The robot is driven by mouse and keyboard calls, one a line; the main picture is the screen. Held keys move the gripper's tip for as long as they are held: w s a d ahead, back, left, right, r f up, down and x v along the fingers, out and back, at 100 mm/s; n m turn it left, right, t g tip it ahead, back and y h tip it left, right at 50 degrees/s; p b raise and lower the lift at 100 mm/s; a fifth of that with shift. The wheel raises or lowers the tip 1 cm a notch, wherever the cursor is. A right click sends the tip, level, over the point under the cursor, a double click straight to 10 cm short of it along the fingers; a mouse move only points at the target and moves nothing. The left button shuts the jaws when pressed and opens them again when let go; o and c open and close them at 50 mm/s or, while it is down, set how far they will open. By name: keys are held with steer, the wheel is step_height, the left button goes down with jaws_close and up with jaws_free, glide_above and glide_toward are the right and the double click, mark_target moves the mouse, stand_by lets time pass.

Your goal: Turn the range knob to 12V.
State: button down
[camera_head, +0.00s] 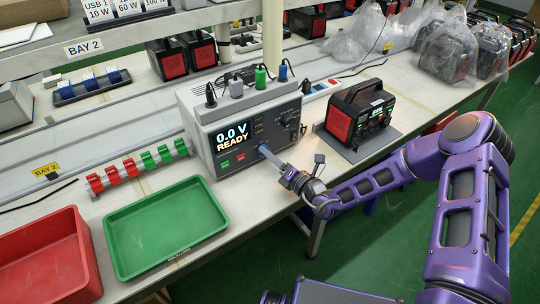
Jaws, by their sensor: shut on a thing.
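The grey tester (217,120) stands on the bench, its dark front panel facing me. Its display (233,136) reads "0.0 V READY". My gripper (266,151) reaches the lower middle of the panel and is shut on a small knob there, mostly hidden by the fingers. Whether this is the range knob cannot be read from its markings. A larger dark round dial (288,118) shows at the upper right of the panel, above my gripper and clear of it. The panel labels and the pointer settings are too small to read.
A black and red power unit (358,117) stands close right of the tester. Green and black plugs (261,76) rise from the tester's top. Red and green clips (137,168), a green tray (165,226) and a red bin (45,258) lie to the left.

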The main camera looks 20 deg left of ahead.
steer(key=shift+r, duration=0.1)
steer(key=n+p, duration=0.3)
steer(key=shift+r+n, duration=0.15)
steer(key=shift+n, duration=0.25)
steer(key=n+h+p, duration=0.1)
steer(key=n+p, duration=0.1)
steer(key=n, duration=0.2)
steer(key=shift+n+p, duration=0.3)
steer(key=shift+n, duration=0.1)
steer(key=shift+c, duration=2.4)
jaws_free()
steer(key=shift+s, duration=0.1)
